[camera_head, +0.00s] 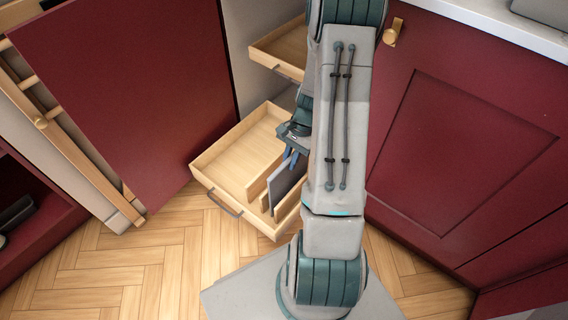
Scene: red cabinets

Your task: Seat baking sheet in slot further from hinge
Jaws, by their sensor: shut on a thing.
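The baking sheet (286,186) is a thin dark grey panel standing roughly upright at the right part of the pulled-out lower wooden drawer (205,175). Wooden dividers (259,181) stand just left of it. My gripper (291,158) is shut on the sheet's upper edge, above the drawer. The sheet's lower edge is down among the dividers, but I cannot tell whether it touches the drawer floor. My arm hides the drawer's right side and part of the slots there.
An open red door (120,90) stands left of the drawer. An upper wooden drawer (285,50) sits above and behind. A closed red cabinet front (465,150) is at right. The lower drawer's left part is empty, and herringbone floor (170,250) is clear in front.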

